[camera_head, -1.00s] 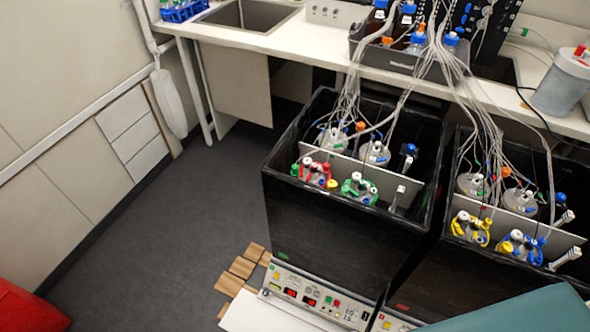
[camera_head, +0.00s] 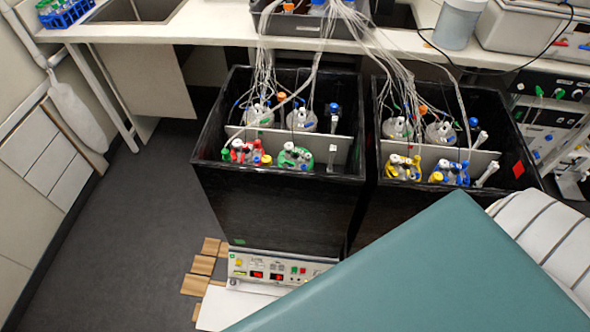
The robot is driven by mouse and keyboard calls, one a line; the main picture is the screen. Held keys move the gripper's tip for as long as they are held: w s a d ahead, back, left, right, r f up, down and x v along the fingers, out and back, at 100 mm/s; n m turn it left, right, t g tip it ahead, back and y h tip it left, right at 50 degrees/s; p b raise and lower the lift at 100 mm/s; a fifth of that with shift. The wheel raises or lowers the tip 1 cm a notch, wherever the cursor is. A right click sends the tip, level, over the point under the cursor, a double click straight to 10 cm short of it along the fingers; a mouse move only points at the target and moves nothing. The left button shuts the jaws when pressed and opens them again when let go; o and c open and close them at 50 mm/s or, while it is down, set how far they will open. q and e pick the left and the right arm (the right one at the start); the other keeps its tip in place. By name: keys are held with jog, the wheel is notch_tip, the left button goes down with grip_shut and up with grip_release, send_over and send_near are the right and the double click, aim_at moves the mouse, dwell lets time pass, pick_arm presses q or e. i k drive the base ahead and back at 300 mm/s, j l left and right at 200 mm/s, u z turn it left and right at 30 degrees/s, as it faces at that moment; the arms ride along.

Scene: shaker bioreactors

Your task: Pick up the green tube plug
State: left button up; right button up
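Green fittings (camera_head: 306,158) sit on the top of a bioreactor vessel (camera_head: 296,161) in the front right of the left black shaker box (camera_head: 273,205). I cannot tell which of these small green parts is the tube plug. A vessel with red fittings (camera_head: 237,150) stands to their left, in the same front row. Neither of my grippers is in view.
The right black box (camera_head: 440,199) holds vessels with yellow (camera_head: 394,166) and blue fittings (camera_head: 461,172). Tubes run from both boxes up to the bench (camera_head: 210,29). A teal surface (camera_head: 430,270) covers the lower right. Grey floor (camera_head: 150,215) is clear on the left.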

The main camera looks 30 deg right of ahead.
aim_at(226, 156)
jog(key=z, duration=0.75)
jog(key=k+j+z, duration=0.15)
jog(key=j+z, duration=0.3)
jog(key=k+j+z, duration=0.2)
jog(key=j+z, duration=0.15)
jog(key=z, duration=0.15)
